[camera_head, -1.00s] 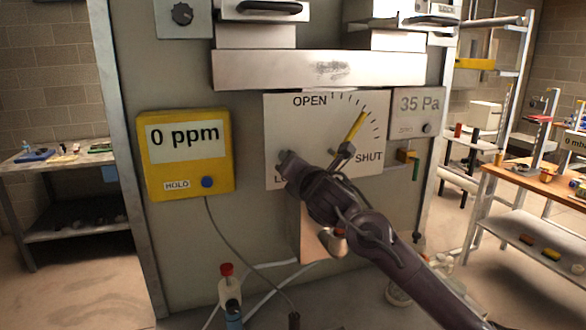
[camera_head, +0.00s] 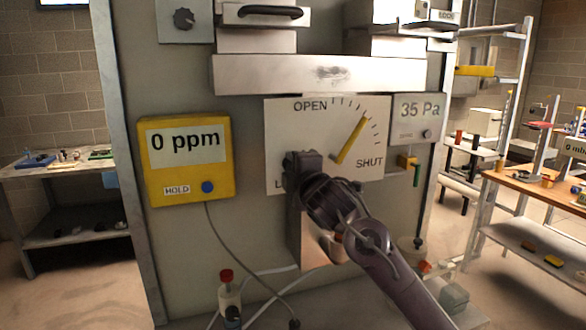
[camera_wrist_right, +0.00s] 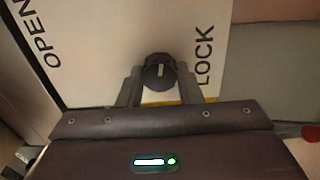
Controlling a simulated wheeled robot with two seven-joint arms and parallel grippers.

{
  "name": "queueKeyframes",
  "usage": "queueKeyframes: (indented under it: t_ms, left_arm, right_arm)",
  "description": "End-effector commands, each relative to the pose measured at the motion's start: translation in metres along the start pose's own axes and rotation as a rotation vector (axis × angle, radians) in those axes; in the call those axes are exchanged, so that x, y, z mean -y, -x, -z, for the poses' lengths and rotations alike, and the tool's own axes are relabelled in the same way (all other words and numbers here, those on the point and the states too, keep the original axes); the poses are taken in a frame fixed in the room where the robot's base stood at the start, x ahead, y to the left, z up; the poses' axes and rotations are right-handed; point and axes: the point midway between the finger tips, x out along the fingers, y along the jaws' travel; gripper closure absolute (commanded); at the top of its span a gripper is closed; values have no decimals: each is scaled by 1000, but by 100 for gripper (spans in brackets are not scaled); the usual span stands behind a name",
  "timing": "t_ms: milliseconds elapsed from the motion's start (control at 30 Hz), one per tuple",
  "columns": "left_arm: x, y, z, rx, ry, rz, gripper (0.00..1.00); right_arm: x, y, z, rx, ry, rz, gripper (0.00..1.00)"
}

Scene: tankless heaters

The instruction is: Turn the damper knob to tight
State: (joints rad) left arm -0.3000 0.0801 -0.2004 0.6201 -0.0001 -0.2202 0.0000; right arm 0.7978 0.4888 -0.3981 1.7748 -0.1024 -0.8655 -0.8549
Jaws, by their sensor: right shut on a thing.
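The white damper plate (camera_head: 285,115) reads OPEN, SHUT and LOCK around a tick scale. Its yellow pointer (camera_head: 353,138) slants up to the right, its tip among the ticks between OPEN and SHUT. My right gripper (camera_head: 300,165) is at the plate's lower left and covers part of the LOCK lettering. In the right wrist view a round black knob (camera_wrist_right: 158,72) beside the word LOCK sits between the two fingers, which are shut on it. In the head view the gripper hides this knob. No word "tight" shows on the plate. My left gripper is not in view.
A yellow meter (camera_head: 185,188) reading 0 ppm hangs left of the plate, with a cable below. A 35 Pa display (camera_head: 418,110) is at the right. A metal ledge (camera_head: 320,74) juts out above. A bottle with a red cap (camera_head: 228,292) stands below.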

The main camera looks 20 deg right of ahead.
Motion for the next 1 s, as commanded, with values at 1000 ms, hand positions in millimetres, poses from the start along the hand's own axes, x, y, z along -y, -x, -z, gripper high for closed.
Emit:
queueKeyframes:
  t_ms: [1000]
  left_arm:
    - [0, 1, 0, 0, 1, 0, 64]
  right_arm:
    - [3, 0, 0, 1, -187, 6, 59]
